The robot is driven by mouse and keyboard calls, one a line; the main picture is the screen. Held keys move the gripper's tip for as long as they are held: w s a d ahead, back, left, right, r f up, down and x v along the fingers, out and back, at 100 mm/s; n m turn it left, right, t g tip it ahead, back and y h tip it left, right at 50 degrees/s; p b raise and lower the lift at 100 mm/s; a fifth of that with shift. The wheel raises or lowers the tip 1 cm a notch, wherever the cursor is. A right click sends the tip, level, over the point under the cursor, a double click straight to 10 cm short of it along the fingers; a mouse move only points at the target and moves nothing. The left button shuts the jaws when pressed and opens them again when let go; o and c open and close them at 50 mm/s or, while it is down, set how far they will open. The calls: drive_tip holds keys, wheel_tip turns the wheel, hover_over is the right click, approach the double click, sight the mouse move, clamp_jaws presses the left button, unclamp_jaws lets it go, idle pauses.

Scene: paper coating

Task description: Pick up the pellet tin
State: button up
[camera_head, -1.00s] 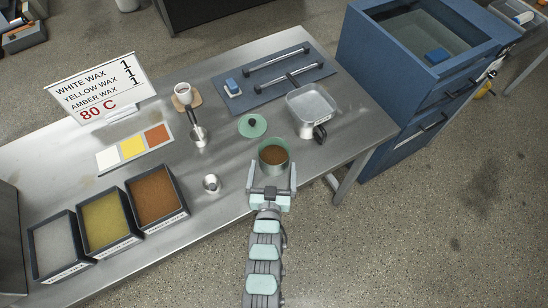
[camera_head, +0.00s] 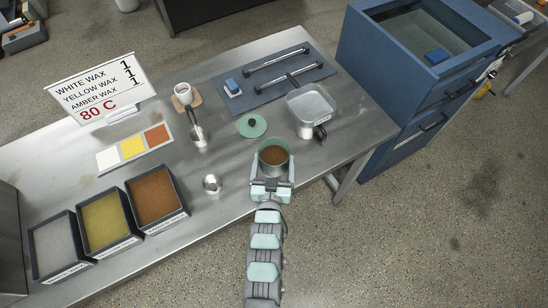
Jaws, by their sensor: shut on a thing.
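The pellet tin (camera_head: 273,157) is a round, pale green open tin with brown contents, upright near the front edge of the steel table. My gripper (camera_head: 272,173) reaches it from the front edge and is shut on its sides. The near side of the tin is hidden by my gripper. Its green lid (camera_head: 252,125) with a dark knob lies on the table just behind and to the left. I cannot tell whether the tin's base touches the table.
A square metal pan (camera_head: 311,104) with a dark handle stands to the right behind the tin. A small metal cup (camera_head: 211,183) is to the left. Trays of white, yellow (camera_head: 108,222) and amber pellets stand at the left front. A blue cabinet (camera_head: 425,75) is at right.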

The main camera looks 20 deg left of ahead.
drive_tip(key=c, duration=0.5)
drive_tip(key=shift+c, duration=0.2)
